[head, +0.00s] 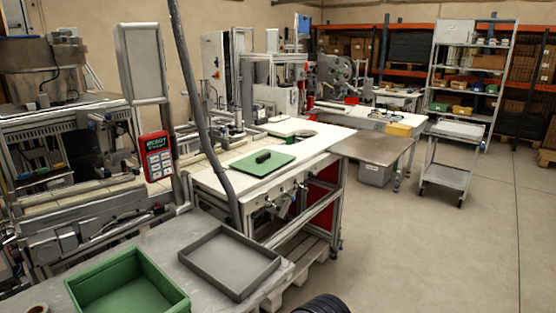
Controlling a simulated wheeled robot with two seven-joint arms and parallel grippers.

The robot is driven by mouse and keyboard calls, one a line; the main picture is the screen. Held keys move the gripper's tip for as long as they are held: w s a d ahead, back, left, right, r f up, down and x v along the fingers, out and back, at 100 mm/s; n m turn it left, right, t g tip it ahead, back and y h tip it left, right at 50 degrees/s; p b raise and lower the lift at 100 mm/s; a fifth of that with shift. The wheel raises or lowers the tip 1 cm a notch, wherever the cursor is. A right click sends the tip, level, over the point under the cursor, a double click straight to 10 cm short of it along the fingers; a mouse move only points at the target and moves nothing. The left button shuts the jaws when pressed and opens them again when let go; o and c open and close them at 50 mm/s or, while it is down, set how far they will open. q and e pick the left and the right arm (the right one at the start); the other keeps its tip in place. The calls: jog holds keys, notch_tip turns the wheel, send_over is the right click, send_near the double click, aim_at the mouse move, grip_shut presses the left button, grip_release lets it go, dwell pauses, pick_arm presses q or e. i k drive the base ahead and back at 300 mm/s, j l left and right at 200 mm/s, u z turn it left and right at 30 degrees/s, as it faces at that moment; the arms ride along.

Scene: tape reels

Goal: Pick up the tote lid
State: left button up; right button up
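A flat green panel (262,164), which looks like the tote lid, lies on the white worktable (220,182) in the middle of the head view. A small black piece (264,157) sits on top of it; I cannot tell whether it is a handle or a loose object. An open green tote (128,290) stands on the grey table at the bottom left and looks empty. Neither of my grippers is in view.
An empty grey tray (230,262) lies beside the tote on the near grey table (205,222). A dark slanted pole or cable (205,110) rises left of the worktable. A cart (445,170) stands at the right. The floor (430,245) at the right is clear.

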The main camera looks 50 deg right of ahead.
aim_at(259, 163)
jog(key=l+u, duration=0.1)
jog(key=l, duration=0.35)
jog(key=l+u, duration=0.1)
jog(key=l, duration=0.35)
jog(key=k+l+u, duration=0.1)
jog(key=l, duration=0.35)
jog(key=l+u, duration=0.1)
jog(key=l, duration=0.35)
jog(key=k+l+u, duration=0.1)
jog(key=l, duration=0.35)
jog(key=k+l+u, duration=0.1)
jog(key=l, duration=0.3)
jog(key=k+l+u, duration=0.1)
jog(key=l, duration=0.35)
jog(key=k+l+u, duration=0.1)
jog(key=l, duration=0.3)
